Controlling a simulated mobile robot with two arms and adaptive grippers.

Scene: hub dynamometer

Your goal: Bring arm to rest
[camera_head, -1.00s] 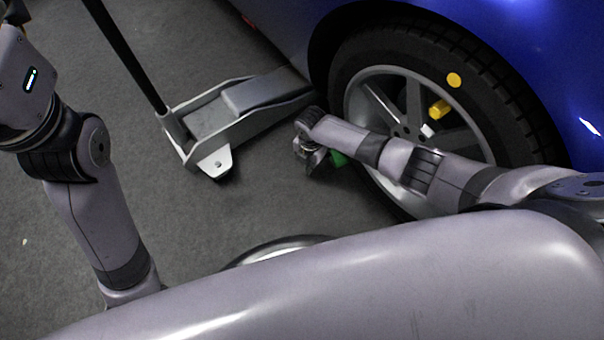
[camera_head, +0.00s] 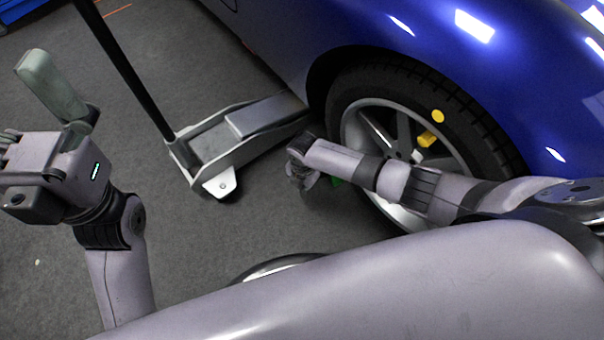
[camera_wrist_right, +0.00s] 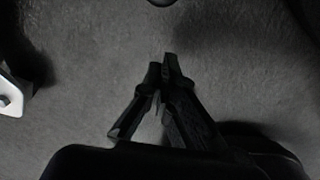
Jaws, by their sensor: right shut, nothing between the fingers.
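My right arm reaches from the right edge in the head view, in front of the car wheel. Its gripper (camera_head: 305,182) hangs low over the floor between the wheel and the jack, partly hidden by its own wrist. In the right wrist view the two dark fingertips (camera_wrist_right: 166,66) meet, shut and empty, over bare grey floor. My left arm rises at the left of the head view. Its gripper (camera_head: 50,95) shows a pale finger pointing up, and the other finger is not clear, so I cannot tell its opening.
A grey floor jack (camera_head: 235,135) with a long black handle (camera_head: 122,70) stands left of the wheel (camera_head: 385,135). The blue car (camera_head: 490,60) fills the upper right. A yellow piece (camera_head: 427,139) sits at the wheel's spokes. Floor at left is clear.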

